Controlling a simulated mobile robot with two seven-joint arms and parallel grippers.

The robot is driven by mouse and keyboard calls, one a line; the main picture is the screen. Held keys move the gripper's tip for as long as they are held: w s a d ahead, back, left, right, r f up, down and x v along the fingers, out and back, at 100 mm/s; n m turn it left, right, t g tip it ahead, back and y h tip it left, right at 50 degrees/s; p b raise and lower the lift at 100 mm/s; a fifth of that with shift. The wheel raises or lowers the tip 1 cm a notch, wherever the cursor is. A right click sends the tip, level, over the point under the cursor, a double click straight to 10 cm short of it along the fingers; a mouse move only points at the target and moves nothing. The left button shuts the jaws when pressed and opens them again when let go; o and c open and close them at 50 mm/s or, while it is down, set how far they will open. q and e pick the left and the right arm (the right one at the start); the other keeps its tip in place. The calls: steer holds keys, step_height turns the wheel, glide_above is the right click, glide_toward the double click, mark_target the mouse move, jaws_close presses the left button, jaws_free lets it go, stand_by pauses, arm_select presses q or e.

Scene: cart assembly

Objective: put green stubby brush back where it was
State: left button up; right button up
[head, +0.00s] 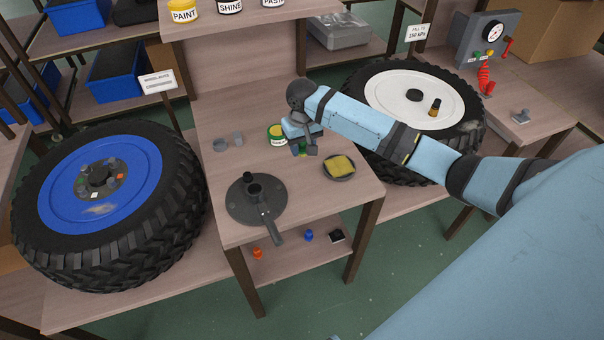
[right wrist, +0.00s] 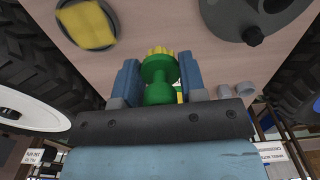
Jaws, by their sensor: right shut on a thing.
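The green stubby brush (right wrist: 158,82), with yellow bristles, shows in the right wrist view between the two blue fingers of my right gripper (right wrist: 158,85). The fingers are shut on its green handle, and the bristles point away from the wrist. In the head view my right gripper (head: 303,147) is over the middle table, between a green-and-yellow can and a dish with a sponge. Only a sliver of green shows under it there. I cannot tell whether the bristles touch the tabletop. My left gripper is in neither view.
The can (head: 277,134) stands just left of the gripper, the yellow sponge (head: 341,165) to its right. A dark round plate (head: 256,201) with a handle lies in front; small grey cups (head: 221,145) stand left. Wheels with a blue rim (head: 65,200) and white rim (head: 390,95) flank the table.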

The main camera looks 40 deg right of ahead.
glide_above(303, 180)
step_height(303, 180, down, 7)
steer(key=shift+w+f, duration=0.1)
step_height(303, 180, down, 4)
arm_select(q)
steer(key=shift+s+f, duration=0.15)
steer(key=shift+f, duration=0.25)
arm_select(e)
steer(key=shift+f, duration=0.1)
steer(key=o, duration=0.9)
steer(key=shift+f, duration=0.1)
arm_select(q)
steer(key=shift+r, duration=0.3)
arm_select(e)
step_height(303, 180, up, 12)
steer(key=shift+r, duration=0.2)
